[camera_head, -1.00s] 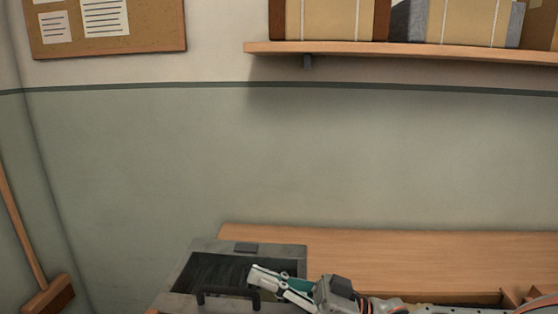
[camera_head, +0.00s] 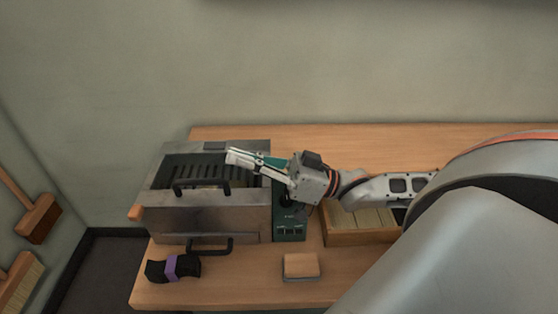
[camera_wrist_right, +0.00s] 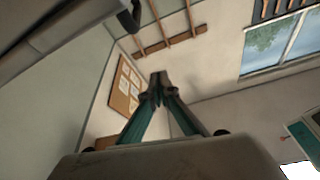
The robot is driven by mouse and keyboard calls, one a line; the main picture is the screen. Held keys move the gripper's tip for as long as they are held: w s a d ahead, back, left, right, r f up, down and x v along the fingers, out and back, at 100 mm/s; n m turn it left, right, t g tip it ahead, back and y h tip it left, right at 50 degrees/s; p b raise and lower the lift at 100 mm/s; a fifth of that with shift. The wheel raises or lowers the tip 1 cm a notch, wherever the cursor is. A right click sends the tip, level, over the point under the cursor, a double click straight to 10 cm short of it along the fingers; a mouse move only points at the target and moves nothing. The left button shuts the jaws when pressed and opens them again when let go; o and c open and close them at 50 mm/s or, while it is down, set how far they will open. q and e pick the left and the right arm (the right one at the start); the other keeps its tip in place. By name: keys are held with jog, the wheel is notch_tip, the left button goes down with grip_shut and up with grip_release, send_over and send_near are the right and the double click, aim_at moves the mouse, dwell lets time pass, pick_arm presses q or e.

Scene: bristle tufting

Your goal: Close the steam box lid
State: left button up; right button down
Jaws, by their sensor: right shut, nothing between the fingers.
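The steam box (camera_head: 205,218) is a grey metal box at the left end of the bench in the head view. Its top is open onto a dark slatted inside. One black handle (camera_head: 202,187) is at the opening's front edge and another (camera_head: 210,246) is low on the front. Which metal panel is the lid is hard to tell. My right gripper (camera_head: 230,155) is shut and empty, over the back right of the opening. In the right wrist view its fingertips (camera_wrist_right: 158,82) meet, and a grey metal panel (camera_wrist_right: 60,25) with a black handle (camera_wrist_right: 128,18) shows at upper left. My left gripper is not in view.
A green control unit (camera_head: 289,224) stands against the box's right side. A wooden tray (camera_head: 355,238) lies right of it. A tan block (camera_head: 300,266) and a black bundle with a purple band (camera_head: 173,267) are at the bench front. The back right bench (camera_head: 450,145) is clear.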

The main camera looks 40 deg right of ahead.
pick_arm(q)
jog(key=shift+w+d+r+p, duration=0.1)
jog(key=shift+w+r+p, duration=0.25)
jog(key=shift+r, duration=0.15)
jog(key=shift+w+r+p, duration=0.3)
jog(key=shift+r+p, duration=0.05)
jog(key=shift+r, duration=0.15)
pick_arm(e)
jog(key=w+v, duration=0.1)
jog(key=v, duration=0.6)
jog(key=shift+s+d+f, duration=0.15)
jog(key=shift+s+d, duration=0.05)
jog(key=shift+d, duration=0.35)
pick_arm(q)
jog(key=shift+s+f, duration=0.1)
